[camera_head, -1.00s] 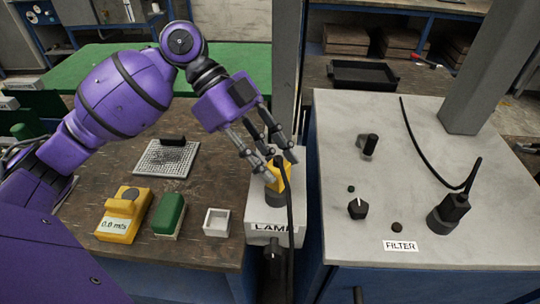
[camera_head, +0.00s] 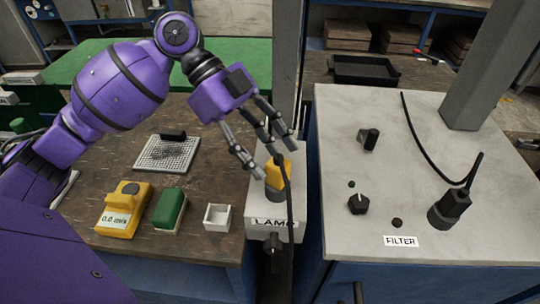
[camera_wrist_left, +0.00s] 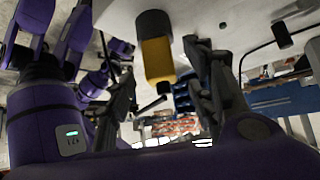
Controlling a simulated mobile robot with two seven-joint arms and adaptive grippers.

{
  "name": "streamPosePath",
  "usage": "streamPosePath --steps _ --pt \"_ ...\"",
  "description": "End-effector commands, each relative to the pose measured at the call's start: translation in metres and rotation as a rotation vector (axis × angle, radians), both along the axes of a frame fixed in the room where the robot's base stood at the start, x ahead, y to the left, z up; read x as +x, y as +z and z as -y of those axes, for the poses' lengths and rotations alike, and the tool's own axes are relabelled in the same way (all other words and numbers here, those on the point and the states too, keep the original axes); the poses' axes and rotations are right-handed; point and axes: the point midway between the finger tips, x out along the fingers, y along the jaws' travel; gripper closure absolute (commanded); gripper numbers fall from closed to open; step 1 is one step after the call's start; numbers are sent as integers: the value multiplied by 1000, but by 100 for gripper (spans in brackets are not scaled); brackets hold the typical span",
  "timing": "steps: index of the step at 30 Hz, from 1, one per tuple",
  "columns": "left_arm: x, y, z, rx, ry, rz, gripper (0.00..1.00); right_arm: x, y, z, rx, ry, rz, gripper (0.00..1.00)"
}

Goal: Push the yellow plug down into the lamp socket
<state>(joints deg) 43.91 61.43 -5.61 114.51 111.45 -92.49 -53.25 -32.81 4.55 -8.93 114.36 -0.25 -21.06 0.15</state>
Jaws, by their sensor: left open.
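The yellow plug (camera_head: 284,170) stands upright on the dark round lamp socket (camera_head: 275,196), on top of the light grey box labelled LAMP (camera_head: 262,212). A black cable comes from the plug and hangs down over the box. How deep the plug sits cannot be told. My left gripper (camera_head: 275,163) is open, its fingers spread just above and around the plug's top. In the left wrist view, the yellow plug (camera_wrist_left: 158,60) shows between the open fingers of the left gripper (camera_wrist_left: 163,92), with the dark socket (camera_wrist_left: 154,24) behind it. The right gripper is not in view.
The grey FILTER panel (camera_head: 350,228) with knobs and a black plug (camera_head: 450,208) lies right of a grey post. A yellow meter (camera_head: 124,208), green block (camera_head: 169,209) and small white tray (camera_head: 217,217) lie left on the bench.

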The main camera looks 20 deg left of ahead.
Motion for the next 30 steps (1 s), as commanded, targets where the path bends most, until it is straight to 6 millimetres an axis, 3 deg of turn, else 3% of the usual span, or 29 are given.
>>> streamPosePath --steps 9,15,30 --pt "13 48 -46 1 4 3 50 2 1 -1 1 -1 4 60" --pt "17 69 -66 -1 1 3 50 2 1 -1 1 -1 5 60" --pt "18 76 -73 -1 0 1 50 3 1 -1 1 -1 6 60"
